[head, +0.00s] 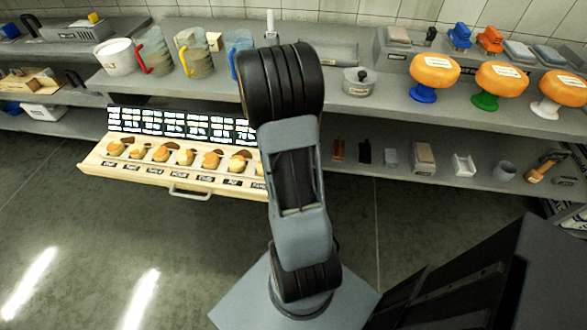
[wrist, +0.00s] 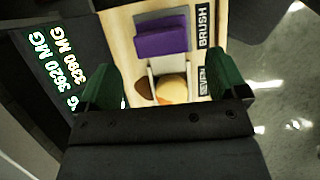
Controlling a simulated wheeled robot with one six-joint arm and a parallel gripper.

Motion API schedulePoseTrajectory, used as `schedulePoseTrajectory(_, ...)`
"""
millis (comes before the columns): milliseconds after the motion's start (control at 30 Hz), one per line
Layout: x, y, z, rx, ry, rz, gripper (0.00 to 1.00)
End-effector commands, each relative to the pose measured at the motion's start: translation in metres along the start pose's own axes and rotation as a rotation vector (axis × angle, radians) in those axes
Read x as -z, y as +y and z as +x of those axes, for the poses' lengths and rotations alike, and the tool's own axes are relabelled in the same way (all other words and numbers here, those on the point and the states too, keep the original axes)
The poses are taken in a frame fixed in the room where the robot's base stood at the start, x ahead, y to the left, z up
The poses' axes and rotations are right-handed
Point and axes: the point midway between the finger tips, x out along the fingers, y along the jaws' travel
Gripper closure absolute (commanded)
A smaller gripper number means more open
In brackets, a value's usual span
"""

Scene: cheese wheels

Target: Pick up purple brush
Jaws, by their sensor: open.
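The purple brush (wrist: 160,38) shows in the wrist view near the top, a purple block lying in a slot of the pale drawer beside a label reading BRUSH. My gripper (wrist: 164,80) is open, its two green fingers wide apart and nothing between them that I can see held. The brush lies ahead of the fingertips, between their lines and apart from both. In the head view my arm hides the gripper and the brush.
A round yellow piece (wrist: 172,88) sits in the slot labelled SEVEN, nearer the gripper. The open drawer (head: 180,186) holds several such pieces below a lit number panel (head: 180,124). Grey shelves (head: 440,112) carry orange wheels (head: 435,70) on stands. Floor in front is clear.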

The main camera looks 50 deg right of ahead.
Motion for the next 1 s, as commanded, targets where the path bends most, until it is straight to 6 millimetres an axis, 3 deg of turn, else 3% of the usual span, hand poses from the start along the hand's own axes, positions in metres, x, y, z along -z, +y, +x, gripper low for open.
schedulePoseTrajectory(400,-0.003,-0.002,0.047,0.002,0.000,0.001,0.08)
schedulePoseTrajectory(733,-0.003,-0.001,0.052,0.000,0.001,0.001,0.08)
schedulePoseTrajectory(1000,-0.003,-0.001,0.052,0.000,0.001,0.001,0.32)
